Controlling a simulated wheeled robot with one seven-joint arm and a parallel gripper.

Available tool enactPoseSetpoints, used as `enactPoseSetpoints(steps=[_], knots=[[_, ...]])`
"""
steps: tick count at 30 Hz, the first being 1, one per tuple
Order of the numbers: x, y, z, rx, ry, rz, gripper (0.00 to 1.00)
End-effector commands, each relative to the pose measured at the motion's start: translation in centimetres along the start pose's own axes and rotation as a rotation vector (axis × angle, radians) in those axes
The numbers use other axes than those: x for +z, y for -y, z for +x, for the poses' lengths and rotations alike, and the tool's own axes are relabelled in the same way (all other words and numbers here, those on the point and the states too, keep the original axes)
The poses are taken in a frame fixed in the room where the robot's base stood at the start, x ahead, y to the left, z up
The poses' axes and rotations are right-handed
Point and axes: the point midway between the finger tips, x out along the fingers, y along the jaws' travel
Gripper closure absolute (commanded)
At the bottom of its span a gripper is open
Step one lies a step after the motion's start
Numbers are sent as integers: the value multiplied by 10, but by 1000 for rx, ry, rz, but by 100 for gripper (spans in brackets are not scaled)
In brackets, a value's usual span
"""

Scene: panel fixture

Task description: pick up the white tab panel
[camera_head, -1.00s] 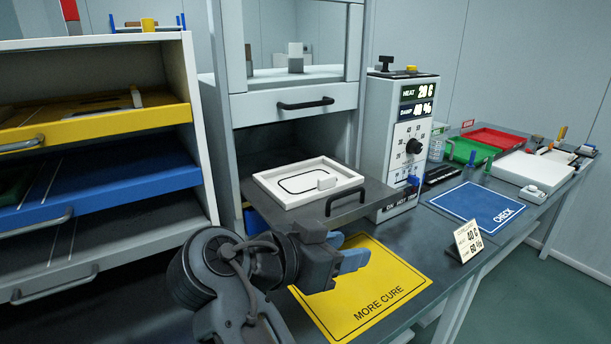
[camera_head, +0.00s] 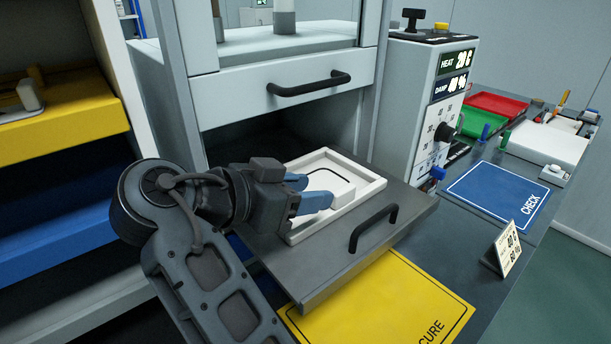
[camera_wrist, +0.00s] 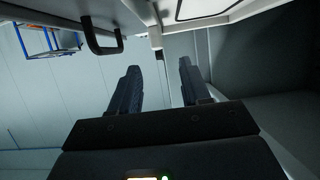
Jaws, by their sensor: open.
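The white tab panel (camera_head: 372,185) lies flat on a grey pull-out shelf (camera_head: 330,262). It has a raised rim, a black outline and a small white tab (camera_head: 344,194). My gripper (camera_head: 316,191) is open, with its blue fingers pointing at the tab from the left in the head view and hiding part of the panel. In the wrist view the two fingers (camera_wrist: 159,66) are apart and empty. The tab (camera_wrist: 156,38) shows just beyond the gap between their tips. Part of the panel (camera_wrist: 222,17) is at the top edge.
A dark handle (camera_head: 373,228) stands up at the shelf's front; it also shows in the wrist view (camera_wrist: 101,38). A cabinet drawer (camera_head: 290,98) is above. A control box (camera_head: 425,110) stands to the right, a yellow mat (camera_head: 400,295) lies below, and a blue mat (camera_head: 497,195) lies farther right.

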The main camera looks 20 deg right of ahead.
Motion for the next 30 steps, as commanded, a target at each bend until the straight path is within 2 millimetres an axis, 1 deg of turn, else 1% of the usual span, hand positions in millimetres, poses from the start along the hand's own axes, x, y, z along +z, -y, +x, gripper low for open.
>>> enactPoseSetpoints(steps=[10, 15, 18, 21, 27, 30], knots=[[-1, -2, 35, 3, 0, -2, 53], [1, -4, 60, 3, 1, -2, 53], [1, -4, 71, 4, 0, -1, 53], [2, -3, 75, 1, 0, -1, 53], [2, -3, 76, 1, 0, 0, 53], [2, -3, 76, 1, 0, 0, 62]])
